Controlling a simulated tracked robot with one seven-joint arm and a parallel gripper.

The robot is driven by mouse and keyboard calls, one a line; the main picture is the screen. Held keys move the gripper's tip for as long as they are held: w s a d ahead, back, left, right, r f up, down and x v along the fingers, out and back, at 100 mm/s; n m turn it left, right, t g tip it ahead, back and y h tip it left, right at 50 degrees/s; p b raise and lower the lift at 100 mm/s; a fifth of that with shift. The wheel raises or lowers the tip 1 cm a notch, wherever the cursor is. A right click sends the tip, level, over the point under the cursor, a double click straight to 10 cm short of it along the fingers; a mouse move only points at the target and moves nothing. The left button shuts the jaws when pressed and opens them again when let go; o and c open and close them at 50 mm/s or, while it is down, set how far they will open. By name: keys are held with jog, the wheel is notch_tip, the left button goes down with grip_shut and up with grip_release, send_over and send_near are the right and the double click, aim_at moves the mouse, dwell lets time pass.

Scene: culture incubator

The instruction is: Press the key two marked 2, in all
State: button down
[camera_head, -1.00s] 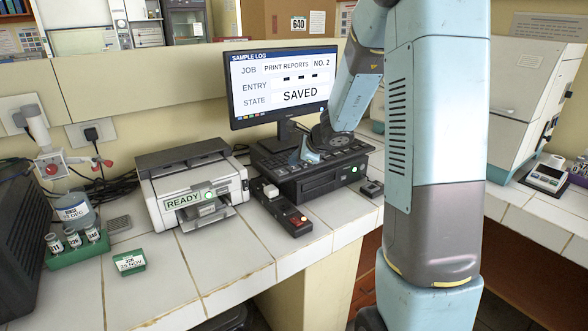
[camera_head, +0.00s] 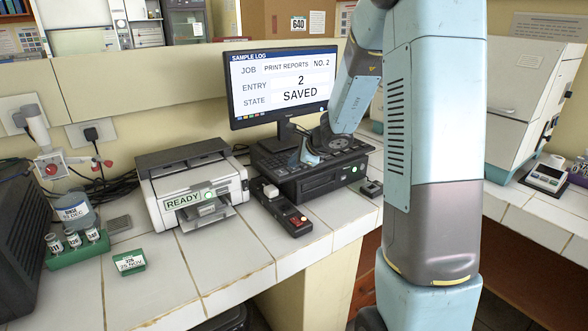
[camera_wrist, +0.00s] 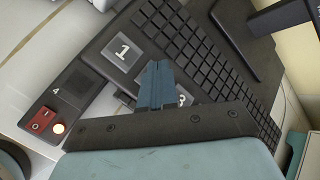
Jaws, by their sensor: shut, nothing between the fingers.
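In the wrist view a dark keypad carries a large key marked 1 (camera_wrist: 122,50) and a partly covered key marked 3 (camera_wrist: 183,100). My gripper (camera_wrist: 157,68) is shut and empty, its fingertips between these two keys. The fingers cover the place between 1 and 3, so I cannot read a 2 there or tell whether they touch. In the head view my gripper (camera_head: 309,157) is low over the keyboard (camera_head: 340,157). The monitor (camera_head: 282,85) reads job PRINT REPORTS NO. 2, entry 2, state SAVED.
A printer (camera_head: 192,185) showing READY stands left of the keyboard. A small box with a red button (camera_head: 297,219) lies in front. A green vial rack (camera_head: 78,248) and a green labelled block (camera_head: 130,262) are farther left. Bare tiles lie between.

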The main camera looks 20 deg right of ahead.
aim_at(295, 169)
jog(key=shift+r, duration=0.75)
jog(key=shift+r, duration=2.5)
